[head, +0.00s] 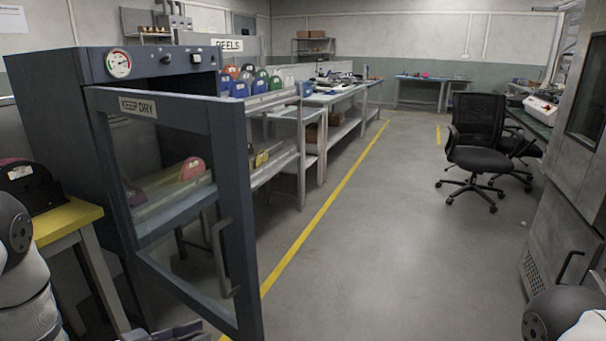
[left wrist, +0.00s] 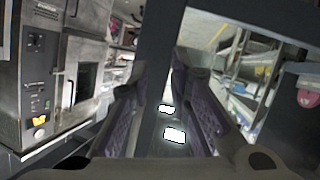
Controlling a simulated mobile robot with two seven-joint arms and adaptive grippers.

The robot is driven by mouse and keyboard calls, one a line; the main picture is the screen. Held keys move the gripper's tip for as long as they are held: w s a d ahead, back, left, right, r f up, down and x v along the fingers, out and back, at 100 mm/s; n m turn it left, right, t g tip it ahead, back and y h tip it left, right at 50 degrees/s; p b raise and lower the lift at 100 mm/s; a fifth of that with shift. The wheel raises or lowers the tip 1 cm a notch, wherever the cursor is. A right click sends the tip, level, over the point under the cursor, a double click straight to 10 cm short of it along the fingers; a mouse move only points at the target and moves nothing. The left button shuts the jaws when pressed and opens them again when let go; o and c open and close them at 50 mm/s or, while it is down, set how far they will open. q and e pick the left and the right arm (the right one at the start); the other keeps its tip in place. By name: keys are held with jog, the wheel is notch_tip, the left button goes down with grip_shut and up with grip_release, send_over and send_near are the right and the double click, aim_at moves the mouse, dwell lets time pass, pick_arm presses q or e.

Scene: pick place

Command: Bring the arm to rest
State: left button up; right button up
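My left gripper (head: 172,333) shows only in part at the bottom edge of the head view, below the open glass door (head: 238,230) of the dry cabinet. In the left wrist view its two purple-padded fingers (left wrist: 163,85) stand apart with nothing held between them. A dark post of a frame passes behind the gap; whether the fingers touch it I cannot tell. Part of my right arm shows at the bottom right of the head view, but my right gripper is out of view.
The dark cabinet (head: 55,95) has its door swung out toward me, with a handle (head: 222,258). A yellow-topped table (head: 66,219) with a dark reel (head: 28,186) stands at left. Office chairs (head: 478,150) stand at right. The floor (head: 370,250) in the middle is clear.

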pick_arm(q)
jog(key=s+d+f+n+g+y, duration=0.1)
jog(key=s+f+g+y, duration=0.2)
jog(key=s, duration=0.4)
jog(key=s+d+f+n+g+y, duration=0.1)
jog(key=s+f+n+g, duration=0.1)
jog(key=s+f, duration=0.45)
jog(key=s+d+f+n+g+y, duration=0.1)
jog(key=s+f+g+y, duration=0.15)
jog(key=s, duration=0.65)
jog(key=s+r+g+y+p, duration=0.1)
jog(key=s+g, duration=0.5)
jog(key=s, duration=1.2)
jog(key=shift+a+r+n+y, duration=0.15)
jog(key=shift+a+n+y, duration=0.2)
jog(key=shift+a+n, duration=0.05)
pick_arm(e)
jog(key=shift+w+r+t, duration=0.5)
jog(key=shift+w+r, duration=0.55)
